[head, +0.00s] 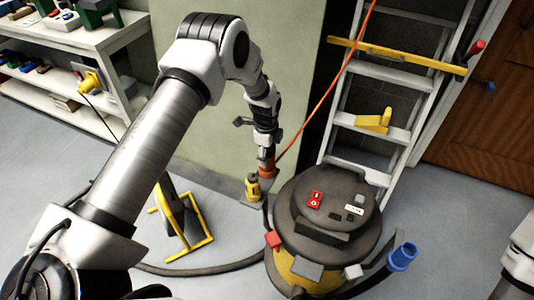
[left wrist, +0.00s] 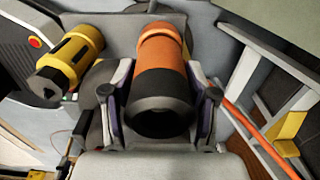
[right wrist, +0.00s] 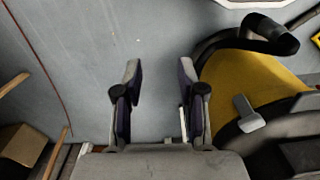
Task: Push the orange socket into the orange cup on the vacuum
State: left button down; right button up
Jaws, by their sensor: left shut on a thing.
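My left gripper (head: 266,155) is shut on the orange socket (left wrist: 162,80), a thick orange cylinder with a black end towards the left wrist camera. The socket's orange far end also shows below the gripper in the head view (head: 267,170), beside the left rim of the vacuum (head: 290,225). A paler orange band (left wrist: 155,32) shows at the far end in the left wrist view. I cannot tell whether this is the orange cup or how deep the socket sits. My right gripper (right wrist: 158,85) is open and empty, with the vacuum's yellow body (right wrist: 245,80) to its right.
A yellow and black cylinder (head: 253,187) stands close to the left of the socket. An orange cord (head: 325,95) runs up past the ladder (head: 372,133). A blue-ended hose (head: 402,257) sticks out at the vacuum's right. A yellow-framed stand (head: 185,225) is on the left floor.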

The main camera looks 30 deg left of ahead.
pick_arm(q)
jog(key=shift+f+b, duration=0.4)
jog(key=shift+f, duration=0.3)
jog(key=shift+c, duration=1.2)
grip_release()
jog(key=shift+r, duration=0.1)
